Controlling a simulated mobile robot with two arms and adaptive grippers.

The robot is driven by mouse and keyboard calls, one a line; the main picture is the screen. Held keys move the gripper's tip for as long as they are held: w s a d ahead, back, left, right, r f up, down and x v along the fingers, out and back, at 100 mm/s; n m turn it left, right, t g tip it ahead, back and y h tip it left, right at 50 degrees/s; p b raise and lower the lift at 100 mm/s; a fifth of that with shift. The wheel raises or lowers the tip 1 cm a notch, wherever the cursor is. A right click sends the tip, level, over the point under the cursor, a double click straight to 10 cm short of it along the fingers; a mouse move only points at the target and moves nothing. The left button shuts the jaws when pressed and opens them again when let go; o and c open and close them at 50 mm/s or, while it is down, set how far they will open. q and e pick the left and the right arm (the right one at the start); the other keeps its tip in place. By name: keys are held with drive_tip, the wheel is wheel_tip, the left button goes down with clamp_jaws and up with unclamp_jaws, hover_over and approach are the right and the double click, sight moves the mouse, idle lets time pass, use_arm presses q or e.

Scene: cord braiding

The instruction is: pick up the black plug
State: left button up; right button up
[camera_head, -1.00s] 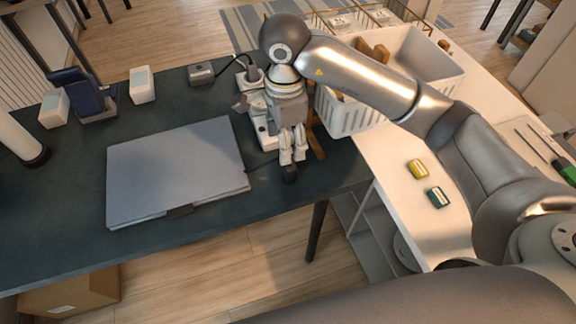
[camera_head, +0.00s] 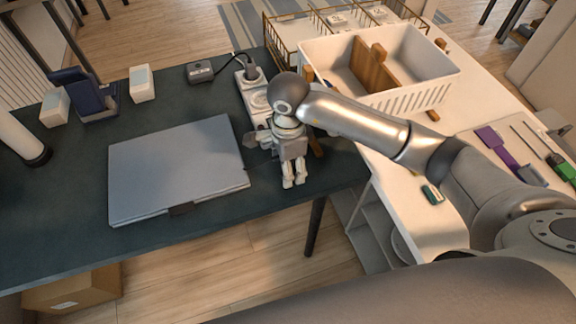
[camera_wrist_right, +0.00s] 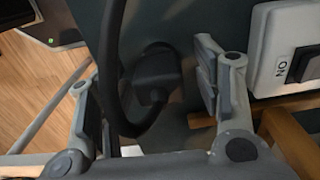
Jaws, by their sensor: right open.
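The black plug (camera_wrist_right: 155,75) shows in the right wrist view on the dark table, between my right gripper's fingers. Its thick black cord (camera_wrist_right: 112,50) runs beside it, close to the left finger. My right gripper (camera_wrist_right: 150,88) is open, with a finger on each side of the plug; I see no grip on it. In the head view my right gripper (camera_head: 294,182) points down near the table's front right edge, and the plug there is hidden by it.
A white power strip (camera_head: 243,92), with another black plug (camera_head: 251,71) in its far end, lies behind my right gripper. A closed grey laptop (camera_head: 178,165) lies to the left. A white basket (camera_head: 400,95) stands on the light table at right.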

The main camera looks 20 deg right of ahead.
drive_tip(key=shift+c, duration=0.3)
drive_tip(key=c, duration=1)
drive_tip(key=shift+c, duration=0.2)
drive_tip(key=shift+r, duration=0.1)
